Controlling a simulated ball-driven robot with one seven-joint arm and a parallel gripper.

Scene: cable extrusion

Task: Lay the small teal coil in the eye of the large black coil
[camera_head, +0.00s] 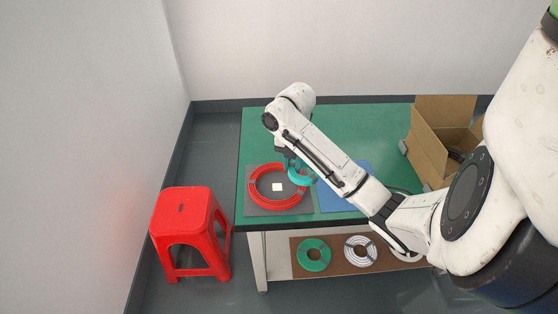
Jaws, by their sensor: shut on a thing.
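My gripper (290,163) is shut on the small teal coil (302,178), near the front left of the green table. The teal coil overlaps the right side of a large red coil (254,191) in the picture; whether they touch I cannot tell. The red coil lies on a grey mat, with a small white square (277,187) in its eye. No large black coil shows whole. A dark curved edge (401,190) shows beside my arm on the right; my arm hides most of that area, so I cannot tell what it is.
A blue mat (335,199) lies right of the grey mat (252,209), partly behind my arm. An open cardboard box (427,148) with dark contents stands at the right. A green coil (313,243) and white coil (349,252) lie on the lower shelf. A red stool (182,208) stands left.

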